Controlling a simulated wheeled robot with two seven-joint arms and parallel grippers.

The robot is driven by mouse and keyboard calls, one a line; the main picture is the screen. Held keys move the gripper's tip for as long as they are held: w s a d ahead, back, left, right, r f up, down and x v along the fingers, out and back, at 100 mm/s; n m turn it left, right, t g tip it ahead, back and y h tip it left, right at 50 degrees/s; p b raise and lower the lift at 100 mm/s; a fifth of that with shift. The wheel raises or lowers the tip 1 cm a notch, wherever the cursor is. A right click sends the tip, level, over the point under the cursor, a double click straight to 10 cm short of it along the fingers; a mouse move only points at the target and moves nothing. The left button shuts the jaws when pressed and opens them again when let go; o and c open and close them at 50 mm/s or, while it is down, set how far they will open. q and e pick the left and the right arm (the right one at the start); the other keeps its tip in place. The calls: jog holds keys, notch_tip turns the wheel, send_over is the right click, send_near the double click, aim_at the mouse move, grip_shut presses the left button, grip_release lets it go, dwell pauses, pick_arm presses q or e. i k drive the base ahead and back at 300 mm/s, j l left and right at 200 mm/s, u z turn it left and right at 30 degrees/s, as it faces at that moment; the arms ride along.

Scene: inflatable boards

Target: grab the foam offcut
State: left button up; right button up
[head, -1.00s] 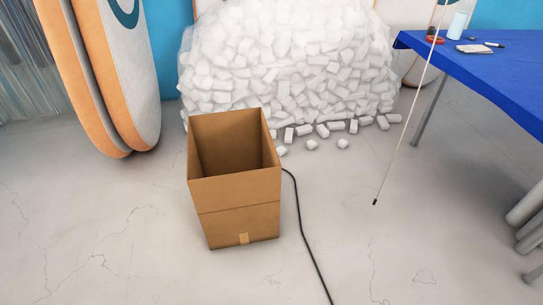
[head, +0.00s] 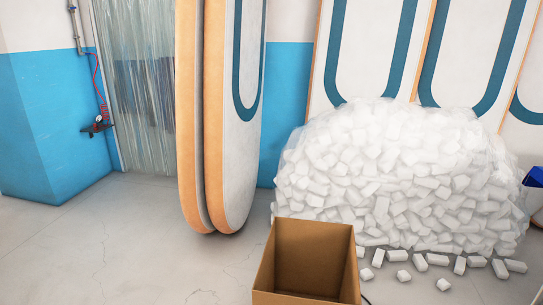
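Several white foam offcuts lie loose on the floor in front of a large clear bag (head: 400,175) stuffed with white foam pieces. One loose foam offcut (head: 443,284) lies a little apart from the others, nearest to me. Another foam offcut (head: 403,275) lies to its left. Which one the task means, I cannot tell. Neither of my grippers shows in the head view.
An open, empty-looking cardboard box (head: 308,250) stands on the floor in front of the bag, cut off by the bottom edge. Orange-edged inflatable boards (head: 237,120) stand at its left. A strip curtain (head: 133,90) hangs further left. The floor (head: 110,240) at left is clear.

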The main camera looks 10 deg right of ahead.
aim_at(365, 274)
jog(key=i+l, duration=0.2)
jog(key=l, duration=0.2)
jog(key=i+l, duration=0.2)
jog(key=l, duration=0.2)
jog(key=i+l, duration=0.2)
jog(key=l, duration=0.2)
jog(key=i+l, duration=0.2)
jog(key=l, duration=0.2)
jog(key=i+l, duration=0.25)
jog(key=l, duration=0.15)
jog(key=i+l, duration=0.2)
jog(key=l, duration=0.2)
jog(key=i+l, duration=0.2)
jog(key=l, duration=0.2)
jog(key=i+l, duration=0.2)
jog(key=l, duration=0.25)
